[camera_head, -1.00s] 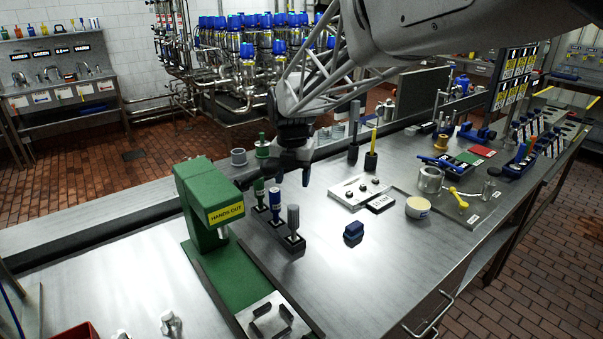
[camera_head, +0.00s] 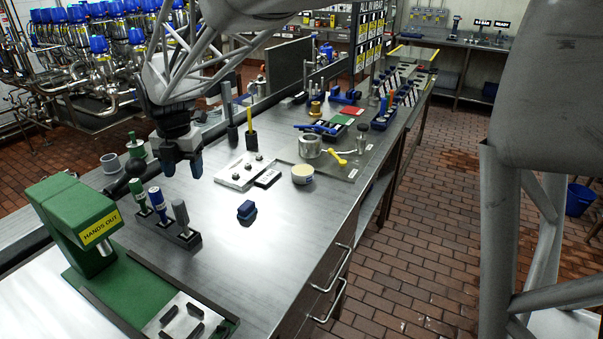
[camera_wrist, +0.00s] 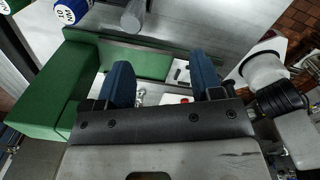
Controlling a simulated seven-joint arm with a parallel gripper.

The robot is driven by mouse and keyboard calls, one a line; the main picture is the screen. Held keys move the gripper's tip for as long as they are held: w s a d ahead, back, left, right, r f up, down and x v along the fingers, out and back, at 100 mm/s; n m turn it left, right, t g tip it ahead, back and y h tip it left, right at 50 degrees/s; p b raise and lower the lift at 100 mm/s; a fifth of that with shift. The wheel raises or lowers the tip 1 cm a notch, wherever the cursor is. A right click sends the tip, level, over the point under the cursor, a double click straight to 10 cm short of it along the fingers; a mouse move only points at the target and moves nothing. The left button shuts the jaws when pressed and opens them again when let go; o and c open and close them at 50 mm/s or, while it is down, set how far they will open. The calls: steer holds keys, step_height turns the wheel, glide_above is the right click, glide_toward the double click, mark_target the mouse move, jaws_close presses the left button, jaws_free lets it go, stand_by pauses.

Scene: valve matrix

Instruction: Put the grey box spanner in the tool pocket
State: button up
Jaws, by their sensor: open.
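A three-tool rack (camera_head: 188,240) stands on the bench beside the green press. It holds a green-handled, a blue-handled and a grey-handled tool (camera_head: 180,211), all upright. The grey one looks like the grey box spanner; its grey top also shows in the wrist view (camera_wrist: 133,16). My gripper (camera_head: 182,168) is open and empty, in the air near the rack, apart from the tools. In the wrist view its blue fingers are spread (camera_wrist: 163,82) with nothing held between them. I cannot tell surely which holder is the tool pocket; two narrow dark holders (camera_head: 232,134) stand farther back, holding tall tools.
The green press (camera_head: 75,215) marked "HANDS OUT" stands left of the rack. The bench between the rack and the blue block is clear.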

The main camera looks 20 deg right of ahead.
steer(key=s+d+r+m, duration=0.3)
steer(key=s+d+m, duration=0.4)
steer(key=d+m, duration=0.25)
steer(key=s+d+f+m+t, duration=0.1)
steer(key=s+d+f+m, duration=0.1)
steer(key=s+d+m, duration=0.6)
steer(key=s+d+f+m+t, duration=0.1)
steer(key=s+d+f+m, duration=0.1)
steer(key=s+d+m, duration=0.6)
steer(key=s+m, duration=0.6)
steer(key=s, duration=0.2)
steer(key=shift+s+d+f, duration=0.15)
steer(key=shift+s+d, duration=0.05)
steer(key=shift+d, duration=0.2)
